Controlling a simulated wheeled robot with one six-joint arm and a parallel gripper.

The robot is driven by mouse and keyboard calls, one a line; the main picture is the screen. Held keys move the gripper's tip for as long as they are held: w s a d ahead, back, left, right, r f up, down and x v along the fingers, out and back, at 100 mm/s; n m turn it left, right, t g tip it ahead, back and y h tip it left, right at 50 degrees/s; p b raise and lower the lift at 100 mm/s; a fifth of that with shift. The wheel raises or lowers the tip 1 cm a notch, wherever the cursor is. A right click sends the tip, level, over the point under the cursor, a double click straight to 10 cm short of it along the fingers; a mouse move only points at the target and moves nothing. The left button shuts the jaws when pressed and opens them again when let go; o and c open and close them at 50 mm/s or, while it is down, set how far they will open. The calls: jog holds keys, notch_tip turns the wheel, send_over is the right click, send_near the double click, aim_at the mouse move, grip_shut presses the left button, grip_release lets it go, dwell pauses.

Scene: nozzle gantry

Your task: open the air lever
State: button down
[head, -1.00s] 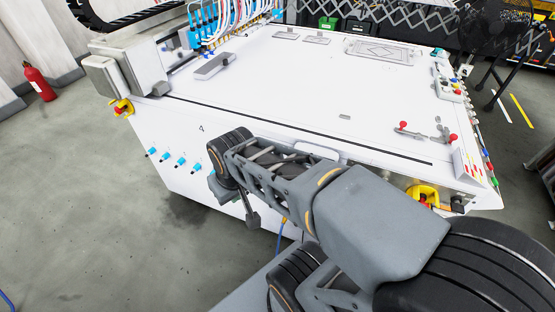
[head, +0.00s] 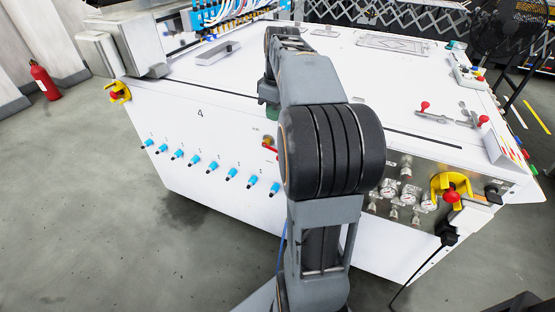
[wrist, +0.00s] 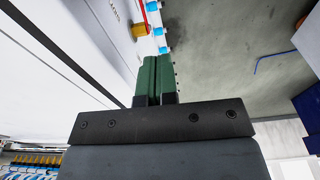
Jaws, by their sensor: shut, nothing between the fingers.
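The air lever (head: 268,143) is a small red handle on a brass valve on the white front panel, partly hidden behind my arm in the head view. In the wrist view the red lever (wrist: 152,6) shows at the top edge, with its brass valve body (wrist: 139,31) below it. My gripper (wrist: 157,60) has two green fingers pressed together with nothing between them. Its tips point toward the panel just below the valve in the wrist picture, apparently apart from it. In the head view a green part of my gripper (head: 272,113) shows above the lever, mostly hidden by my arm.
A row of blue knobs (head: 194,160) runs along the front panel left of the lever. Gauges and fittings (head: 405,190) and a red-and-yellow switch (head: 450,190) are on the right. The machine's white top (head: 380,85) is mostly clear. Grey floor (head: 100,220) is open in front.

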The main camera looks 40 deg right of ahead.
jog(key=shift+d, duration=0.5)
jog(key=shift+s+d+f+b, duration=0.1)
jog(key=shift+f+b, duration=1.35)
jog(key=shift+f, duration=2)
jog(key=shift+s+f+b, duration=0.1)
jog(key=shift+f+b, duration=1.35)
jog(key=shift+f, duration=1.95)
